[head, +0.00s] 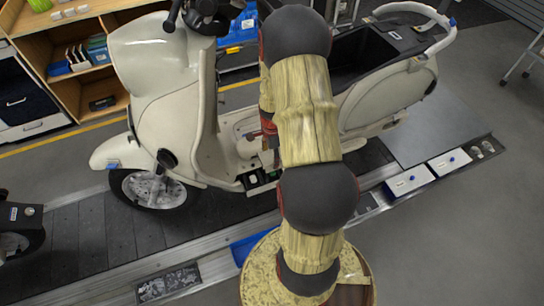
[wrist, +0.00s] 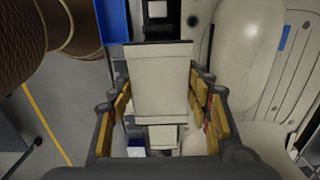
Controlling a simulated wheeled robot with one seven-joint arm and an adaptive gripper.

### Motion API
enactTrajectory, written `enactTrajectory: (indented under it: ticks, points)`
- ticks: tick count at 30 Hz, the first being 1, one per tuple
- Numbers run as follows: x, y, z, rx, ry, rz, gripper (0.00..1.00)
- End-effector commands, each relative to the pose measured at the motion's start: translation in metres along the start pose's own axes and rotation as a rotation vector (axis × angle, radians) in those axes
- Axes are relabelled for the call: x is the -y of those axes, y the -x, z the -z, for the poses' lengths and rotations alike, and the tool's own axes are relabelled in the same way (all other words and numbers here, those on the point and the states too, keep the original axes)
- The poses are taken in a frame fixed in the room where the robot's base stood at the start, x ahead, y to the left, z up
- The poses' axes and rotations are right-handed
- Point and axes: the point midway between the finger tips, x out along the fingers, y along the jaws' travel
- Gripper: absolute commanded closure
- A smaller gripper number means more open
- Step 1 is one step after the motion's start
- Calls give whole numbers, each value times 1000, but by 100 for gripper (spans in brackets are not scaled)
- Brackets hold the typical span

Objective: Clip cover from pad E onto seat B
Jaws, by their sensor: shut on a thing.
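In the wrist view my gripper (wrist: 163,100) is shut on a cream, tapering cover (wrist: 160,78), with orange-padded fingers on both sides of it. The cover has a dark strip along its far edge. Beyond it, at the top of the wrist view, is a black fitting with a white square (wrist: 157,9); I cannot tell whether this is seat B. In the head view my arm hides most of the gripper. A dark fitting with pale parts (head: 258,180) sits low on the scooter's footboard side. No pad or seat letters are readable.
The cream scooter (head: 160,75) stands on the slat conveyor (head: 110,230). White boxes with blue knobs (head: 409,181) line the conveyor's near edge at right. A wooden shelf (head: 65,90) stands at the back left. The grey floor at lower right is clear.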

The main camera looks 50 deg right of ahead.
Motion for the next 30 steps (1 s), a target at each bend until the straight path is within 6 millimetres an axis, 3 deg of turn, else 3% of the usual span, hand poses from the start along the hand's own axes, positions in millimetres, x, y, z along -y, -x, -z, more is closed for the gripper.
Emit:
enactTrajectory:
  ticks: [11,30]
  points:
    - [0,-4,0,0,0,0,77]
    - [0,-32,0,0,0,0,77]
